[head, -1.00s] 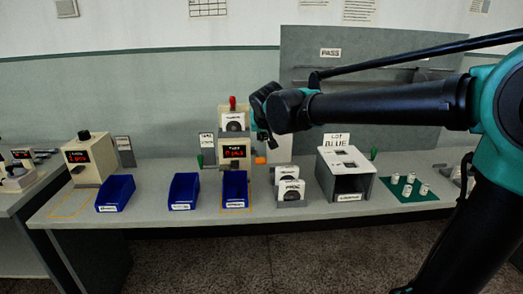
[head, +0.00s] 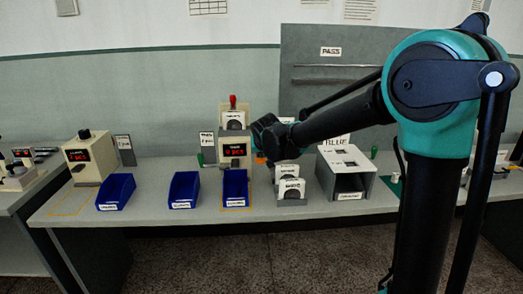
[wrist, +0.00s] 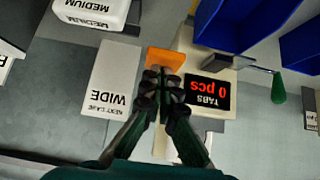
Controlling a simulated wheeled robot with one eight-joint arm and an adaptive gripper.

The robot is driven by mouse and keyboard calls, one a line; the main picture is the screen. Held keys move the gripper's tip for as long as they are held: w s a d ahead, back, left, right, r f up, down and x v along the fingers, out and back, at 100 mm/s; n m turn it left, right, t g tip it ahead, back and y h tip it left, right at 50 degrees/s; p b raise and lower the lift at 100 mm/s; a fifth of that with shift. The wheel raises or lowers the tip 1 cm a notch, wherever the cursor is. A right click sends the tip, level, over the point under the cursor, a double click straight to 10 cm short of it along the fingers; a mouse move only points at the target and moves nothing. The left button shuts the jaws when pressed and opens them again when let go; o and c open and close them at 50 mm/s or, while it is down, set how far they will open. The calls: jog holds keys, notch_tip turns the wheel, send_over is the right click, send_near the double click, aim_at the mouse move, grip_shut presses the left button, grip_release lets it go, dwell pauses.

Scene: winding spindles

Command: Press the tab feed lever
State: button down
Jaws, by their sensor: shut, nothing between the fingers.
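The tab machine (head: 235,150) is a cream box with a red display; the wrist view shows it upside down, with its display (wrist: 208,92) reading "TABS 0 pcs". An orange paddle (wrist: 165,61) at its side looks like the tab feed lever. My gripper (wrist: 163,80) is shut and empty, with its fingertips over the near part of the paddle. I cannot tell whether they touch it. In the head view my gripper's end is largely hidden behind my wrist, beside the machine's right side.
A blue bin (head: 235,187) stands in front. White-faced racks (head: 290,189) and a grey-white box (head: 346,170) stand to the right. A "WIDE" card (wrist: 113,78) lies beside the paddle.

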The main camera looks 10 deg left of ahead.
dwell(0.3)
jog(key=f+t, duration=0.1)
jog(key=f, duration=0.1)
jog(key=s+f+t, duration=0.1)
jog(key=f, duration=0.1)
jog(key=shift+s+d+f+y, duration=0.1)
jog(key=shift+d+f+y, duration=0.05)
jog(key=shift+f+y, duration=0.25)
jog(key=shift+r, duration=0.8)
